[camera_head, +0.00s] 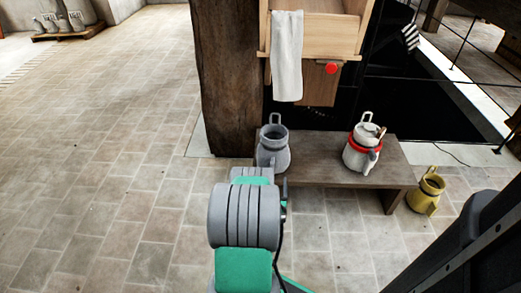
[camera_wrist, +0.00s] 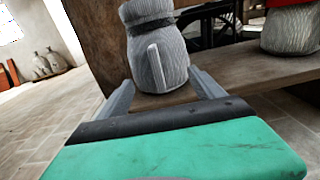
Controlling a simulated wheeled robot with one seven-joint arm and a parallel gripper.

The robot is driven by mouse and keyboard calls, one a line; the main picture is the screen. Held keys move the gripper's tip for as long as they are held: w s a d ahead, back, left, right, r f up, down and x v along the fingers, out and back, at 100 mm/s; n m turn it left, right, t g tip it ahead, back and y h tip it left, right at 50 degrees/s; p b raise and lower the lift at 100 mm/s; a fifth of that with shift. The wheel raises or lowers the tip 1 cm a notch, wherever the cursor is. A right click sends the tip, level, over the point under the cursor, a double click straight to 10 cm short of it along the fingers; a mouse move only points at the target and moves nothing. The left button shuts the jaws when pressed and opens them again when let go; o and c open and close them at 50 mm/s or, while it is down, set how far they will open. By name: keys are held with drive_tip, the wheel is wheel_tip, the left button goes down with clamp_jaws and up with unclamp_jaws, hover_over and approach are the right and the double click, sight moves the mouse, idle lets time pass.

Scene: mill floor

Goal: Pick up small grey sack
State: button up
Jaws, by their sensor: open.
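The small grey sack (camera_head: 272,152) stands upright on the left end of a low wooden bench (camera_head: 325,175). It has a narrowed neck with a dark band and a loop on top. In the wrist view the sack (camera_wrist: 158,62) stands straight ahead, with a pale strip down its side. My gripper (camera_wrist: 162,88) is open, one finger on each side of the sack's lower part in the picture. I cannot tell whether the fingers touch it or how far they reach around it. In the head view my arm hides the gripper and the sack's lowest part.
A pale sack with a red band (camera_head: 360,158) stands on the bench's right part. A yellow sack (camera_head: 427,192) sits on the floor to the right. A thick wooden post (camera_head: 228,80) and a wooden chute with a white cloth (camera_head: 287,55) stand behind.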

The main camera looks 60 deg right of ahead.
drive_tip(key=shift+w+b+x, duration=0.15)
drive_tip(key=shift+b+x, duration=0.05)
drive_tip(key=shift+x, duration=1.8)
drive_tip(key=shift+w+b+x, duration=0.1)
drive_tip(key=shift+b+x, duration=0.05)
drive_tip(key=shift+x, duration=1.9)
drive_tip(key=shift+a+f, duration=0.1)
drive_tip(key=shift+f, duration=0.1)
drive_tip(key=shift+c, duration=0.3)
clamp_jaws()
